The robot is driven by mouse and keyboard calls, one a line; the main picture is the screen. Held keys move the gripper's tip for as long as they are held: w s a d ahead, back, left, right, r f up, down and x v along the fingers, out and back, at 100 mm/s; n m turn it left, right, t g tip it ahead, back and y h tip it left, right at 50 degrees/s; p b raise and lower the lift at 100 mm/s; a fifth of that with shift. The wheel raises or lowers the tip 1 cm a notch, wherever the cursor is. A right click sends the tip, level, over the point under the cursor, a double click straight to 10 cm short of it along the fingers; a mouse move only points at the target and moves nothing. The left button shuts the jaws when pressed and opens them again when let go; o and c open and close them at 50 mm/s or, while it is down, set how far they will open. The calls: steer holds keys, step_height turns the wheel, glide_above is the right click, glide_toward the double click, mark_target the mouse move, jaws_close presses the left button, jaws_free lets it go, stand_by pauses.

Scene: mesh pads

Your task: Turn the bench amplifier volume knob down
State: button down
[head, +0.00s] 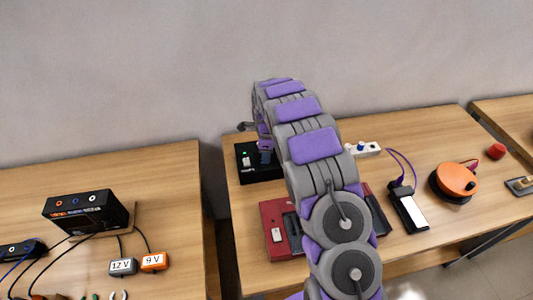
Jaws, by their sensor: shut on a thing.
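A black box (262,175), which looks like the bench amplifier, sits at the back left of the middle table. It has a small lit, pale part on its left side. My arm arches over from the front, and my gripper (266,157) reaches down at the box's top. The jaws are shut on what appears to be the volume knob. The knob itself is hidden by the gripper and arm, so its angle cannot be told.
A red case (272,215) lies under my arm in front of the box. A white power strip (366,149), a black device with a white screen (408,208) and an orange reel (456,180) stand to the right. Another black box (85,212) is on the left table.

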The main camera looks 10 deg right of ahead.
steer(key=n+p, duration=0.3)
steer(key=shift+r, duration=0.2)
steer(key=n+p, duration=0.2)
steer(key=n, duration=0.2)
steer(key=n+p, duration=0.2)
steer(key=n, duration=0.1)
steer(key=shift+w+n, duration=0.1)
steer(key=shift+n, duration=0.3)
steer(key=n+p, duration=0.2)
steer(key=n, duration=0.2)
steer(key=shift+n, duration=0.3)
steer(key=n+p, duration=0.1)
steer(key=n, duration=0.5)
steer(key=shift+p, duration=0.4)
steer(key=n+p, duration=0.1)
steer(key=n, duration=0.5)
steer(key=shift+f+n, duration=0.1)
steer(key=shift+n, duration=0.6)
steer(key=c, duration=0.8)
jaws_free()
steer(key=shift+c, duration=0.2)
